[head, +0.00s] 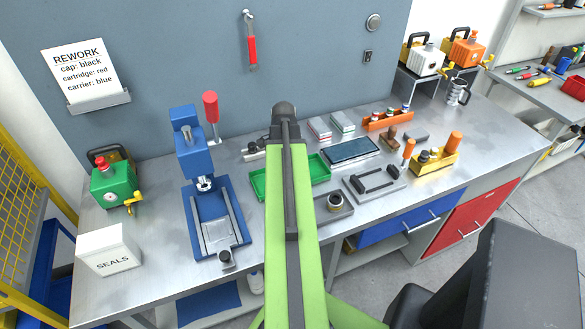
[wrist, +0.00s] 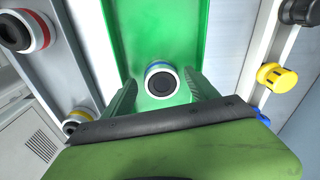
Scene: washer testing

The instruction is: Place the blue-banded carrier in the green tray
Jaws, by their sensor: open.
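The blue-banded carrier (wrist: 160,80) is a short white cylinder with a blue band and a dark round centre. In the wrist view it stands over the floor of the green tray (wrist: 148,25); whether it touches the floor is hard to tell. My gripper (wrist: 159,88) is open, with one green finger on each side of the carrier. Small gaps to the fingers are hard to judge. In the head view the green tray (head: 259,187) lies mid-bench, partly covered by my arm, which hides the carrier and fingers.
In the wrist view a red-banded part (wrist: 28,30) and a yellow-banded part (wrist: 76,121) are left of the tray, and a yellow knob (wrist: 277,77) is right. In the head view a blue press (head: 195,160) stands left of the tray and a dark screen (head: 350,151) lies right.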

